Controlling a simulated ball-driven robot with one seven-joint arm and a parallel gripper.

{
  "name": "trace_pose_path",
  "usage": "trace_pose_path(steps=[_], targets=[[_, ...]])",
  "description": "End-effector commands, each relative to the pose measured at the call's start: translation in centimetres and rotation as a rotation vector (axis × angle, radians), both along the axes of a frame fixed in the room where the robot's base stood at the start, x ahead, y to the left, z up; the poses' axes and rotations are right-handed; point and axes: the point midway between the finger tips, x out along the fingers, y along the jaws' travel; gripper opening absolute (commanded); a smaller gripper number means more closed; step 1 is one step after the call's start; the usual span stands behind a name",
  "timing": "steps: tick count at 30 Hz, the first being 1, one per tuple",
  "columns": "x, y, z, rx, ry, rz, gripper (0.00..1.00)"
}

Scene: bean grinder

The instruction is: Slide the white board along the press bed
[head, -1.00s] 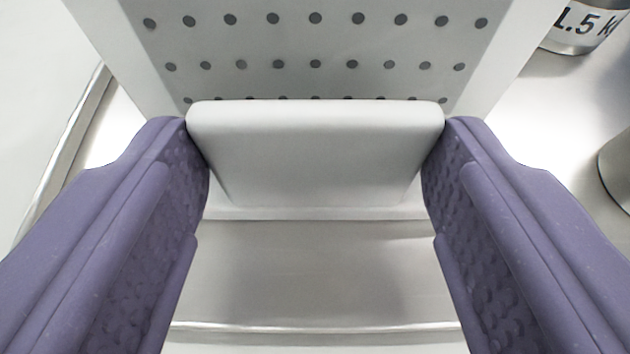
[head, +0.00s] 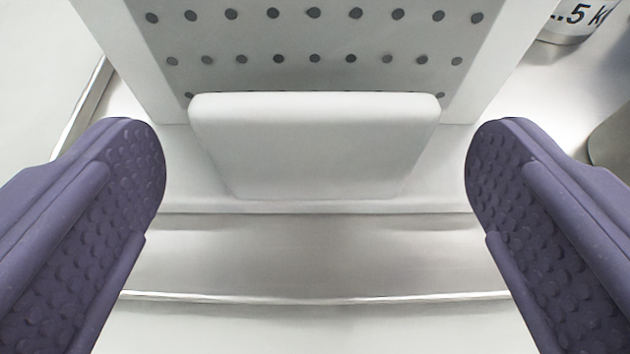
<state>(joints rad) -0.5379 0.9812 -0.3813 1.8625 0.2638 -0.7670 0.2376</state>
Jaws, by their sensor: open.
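The white board (head: 315,145) stands in the middle of the head view, at the front of the press bed. The bed has a grey surface with rows of dark holes (head: 300,45) and pale side rails (head: 150,65). My gripper (head: 315,160) is open, with one purple finger on each side of the board. Both fingers are apart from the board, with a clear gap at its left and right edges. The board's far side and its lower contact with the bed are hidden.
A metal weight with printed black digits (head: 575,22) stands at the top right. Another round metal object (head: 612,145) is cut off at the right edge. A metal tray edge (head: 310,298) runs across below the board, and a raised metal rim (head: 85,110) runs at the left.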

Motion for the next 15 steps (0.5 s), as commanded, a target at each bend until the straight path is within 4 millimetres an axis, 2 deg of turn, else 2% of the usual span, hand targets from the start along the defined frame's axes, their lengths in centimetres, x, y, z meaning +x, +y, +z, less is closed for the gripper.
trace_pose_path(steps=[10, 15], targets=[[-5.0, 0.2, 2.3, 0.0, 0.002, 0.001, 0.97], [-6.6, 0.2, 2.9, 0.0, 0.0, 0.0, 0.97]])
